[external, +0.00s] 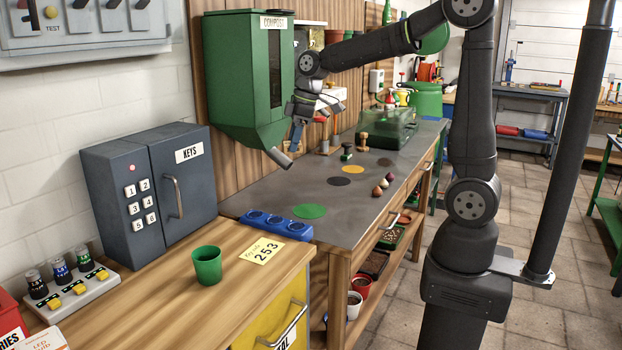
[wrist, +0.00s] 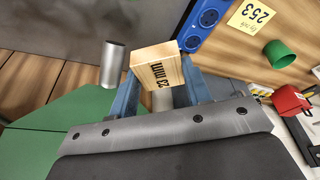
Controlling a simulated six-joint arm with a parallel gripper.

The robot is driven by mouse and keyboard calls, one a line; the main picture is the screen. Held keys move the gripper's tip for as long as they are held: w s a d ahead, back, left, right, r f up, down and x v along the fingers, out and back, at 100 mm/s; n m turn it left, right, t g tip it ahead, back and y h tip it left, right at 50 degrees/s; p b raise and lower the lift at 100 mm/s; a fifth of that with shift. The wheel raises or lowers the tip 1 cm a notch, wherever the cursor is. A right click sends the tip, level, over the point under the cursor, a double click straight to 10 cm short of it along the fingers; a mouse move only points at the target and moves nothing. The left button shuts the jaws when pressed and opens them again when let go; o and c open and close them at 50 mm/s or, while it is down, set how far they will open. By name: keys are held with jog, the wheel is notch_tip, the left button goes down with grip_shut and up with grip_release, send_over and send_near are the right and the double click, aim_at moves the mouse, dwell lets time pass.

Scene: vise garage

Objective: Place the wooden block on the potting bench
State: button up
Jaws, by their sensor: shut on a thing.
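The wooden block (wrist: 155,76) is pale and stamped "23 mm"; it sits between the blue fingers of my gripper (wrist: 162,85) in the wrist view. In the external view my gripper (external: 296,132) hangs above the back of the potting bench (external: 255,200), in front of the green compost bin. The bench has a dark grey top with green, yellow and dark round spots. The grey top also shows in the wrist view (wrist: 60,30), apart from the block.
The compost bin (external: 238,80) has a metal spout (external: 279,157) close to my gripper. A blue socket strip (external: 276,224) lies at the bench's near end. The bench's near middle is clear.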

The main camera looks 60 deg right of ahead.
jog(key=s+d+f+m+h, duration=0.1)
jog(key=s+d+f+m, duration=0.4)
jog(key=d, duration=1.5)
jog(key=s+d+f+m+h, duration=0.1)
jog(key=s+d+f+m, duration=0.15)
jog(key=s+d, duration=1.1)
jog(key=s+d+f+m+h, duration=0.15)
jog(key=d+m, duration=0.25)
jog(key=d, duration=2.1)
send_over(381, 162)
jog(key=s+a, duration=0.1)
jog(key=shift+t, duration=0.3)
notch_tip(381, 162, down, 7)
jog(key=shift+s+f, duration=0.15)
jog(key=shift+f, duration=2)
jog(key=shift+f, duration=0.15)
jog(key=o, duration=1)
jog(key=shift+c, duration=0.2)
jog(key=v, duration=1.2)
jog(key=shift+d, duration=0.2)
